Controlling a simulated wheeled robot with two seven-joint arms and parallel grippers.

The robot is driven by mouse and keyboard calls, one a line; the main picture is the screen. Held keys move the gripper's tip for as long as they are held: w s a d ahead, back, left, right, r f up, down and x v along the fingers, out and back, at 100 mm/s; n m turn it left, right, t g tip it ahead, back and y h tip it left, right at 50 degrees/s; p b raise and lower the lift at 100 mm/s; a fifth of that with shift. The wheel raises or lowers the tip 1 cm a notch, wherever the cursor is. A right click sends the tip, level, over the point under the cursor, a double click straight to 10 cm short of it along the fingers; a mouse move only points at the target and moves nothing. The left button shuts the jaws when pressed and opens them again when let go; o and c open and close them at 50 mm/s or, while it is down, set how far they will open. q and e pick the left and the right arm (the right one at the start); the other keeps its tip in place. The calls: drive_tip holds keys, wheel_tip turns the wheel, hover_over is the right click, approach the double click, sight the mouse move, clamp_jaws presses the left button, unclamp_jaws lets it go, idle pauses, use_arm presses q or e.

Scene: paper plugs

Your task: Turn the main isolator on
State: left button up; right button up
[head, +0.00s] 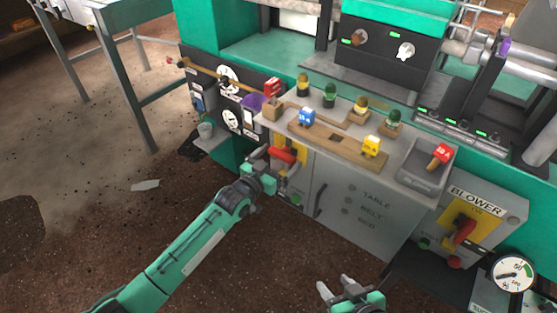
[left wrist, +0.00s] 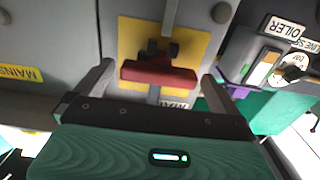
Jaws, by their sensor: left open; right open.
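The main isolator's red handle (head: 283,154) sits on a yellow plate on the grey cabinet front. My left gripper (head: 276,172) is open at the isolator. In the left wrist view its fingers are on either side of the handle, with gaps showing; I cannot tell how deep they reach. Part of the plate is hidden by the handle. My right gripper (head: 340,288) is open and empty, low in front of the cabinet.
A second red handle (head: 465,231) is on the BLOWER box at the right. A grey tray (head: 413,184) holds a red-tagged piece. An oiler panel (left wrist: 284,27) is beside the isolator.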

use_arm(q)
drive_tip(key=shift+w+d, duration=0.15)
drive_tip(key=shift+w, duration=0.05)
drive_tip(key=c, duration=1.3)
